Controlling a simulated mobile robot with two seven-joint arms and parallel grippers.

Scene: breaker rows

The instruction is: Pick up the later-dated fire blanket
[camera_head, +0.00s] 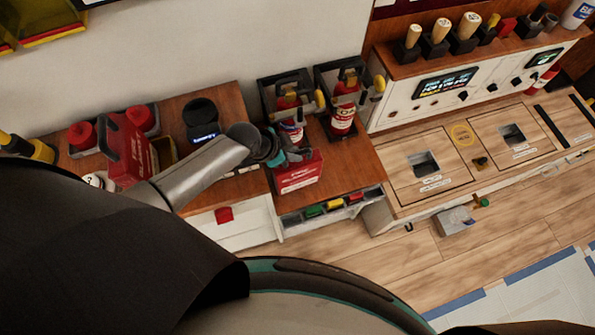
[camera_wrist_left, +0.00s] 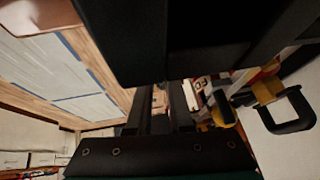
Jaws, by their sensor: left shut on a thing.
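A red fire blanket case (camera_head: 298,176) with white lettering is at the front edge of the wooden counter in the head view. My left gripper (camera_head: 289,153) is at its top and shut on it. I cannot tell whether its base touches the counter. A second, similar red case (camera_head: 128,150) with a dark handle stands tilted in the picture at the left. No date is readable on either. In the left wrist view the fingers (camera_wrist_left: 162,112) are dark and a large black shape covers the top. My right gripper is not in view.
Two red extinguishers (camera_head: 342,112) stand in black holders behind the held case. A dark blue-labelled object (camera_head: 201,120) stands left of my arm. A white control panel (camera_head: 445,88) is to the right. Coloured bins (camera_head: 335,204) sit below the counter. The wooden floor (camera_head: 440,255) is mostly clear.

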